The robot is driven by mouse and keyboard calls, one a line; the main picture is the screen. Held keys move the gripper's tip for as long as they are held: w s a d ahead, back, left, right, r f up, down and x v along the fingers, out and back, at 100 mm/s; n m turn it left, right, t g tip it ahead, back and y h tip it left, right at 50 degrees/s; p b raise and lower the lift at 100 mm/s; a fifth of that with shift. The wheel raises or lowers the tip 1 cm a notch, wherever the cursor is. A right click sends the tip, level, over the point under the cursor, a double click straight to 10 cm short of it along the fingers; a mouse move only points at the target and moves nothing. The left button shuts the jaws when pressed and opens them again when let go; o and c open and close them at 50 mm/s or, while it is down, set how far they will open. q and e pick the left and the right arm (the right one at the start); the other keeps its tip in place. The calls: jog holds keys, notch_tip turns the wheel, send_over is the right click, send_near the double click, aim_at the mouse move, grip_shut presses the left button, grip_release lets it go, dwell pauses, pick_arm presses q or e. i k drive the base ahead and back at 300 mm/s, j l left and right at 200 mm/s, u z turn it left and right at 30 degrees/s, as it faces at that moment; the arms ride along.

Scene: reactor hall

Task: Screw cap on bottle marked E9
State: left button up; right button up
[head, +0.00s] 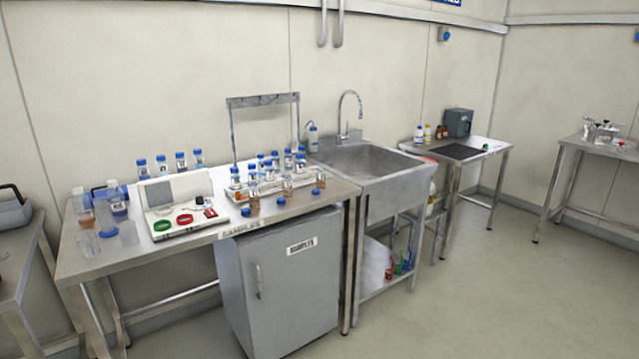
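Several small blue-capped bottles (274,160) stand on a tray (268,184) on the steel bench (180,240). Several more blue-capped bottles (181,163) stand in a row at the bench's back left. Near the bench's front edge are small amber bottles, one at the left (254,203) and one at the right (320,183). A blue cap (281,201) appears to lie loose between them, and another blue cap (246,212) lies beside the left amber bottle. The labels are too small to read, so I cannot tell which bottle is E9. Neither gripper is in view.
A white case (178,208) with red and green rings and clear beakers (129,234) take up the bench's left. A grey fridge (280,285) stands underneath. A sink (365,160) adjoins at right. Floor (490,290) in front right is clear.

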aim_at(321, 173)
jog(key=i+j, duration=0.15)
jog(key=i, duration=0.4)
jog(key=i+j, duration=0.2)
jog(key=i, duration=0.35)
jog(key=i+j, duration=0.15)
jog(key=i, duration=0.45)
jog(key=i+j, duration=0.15)
jog(key=i, duration=0.4)
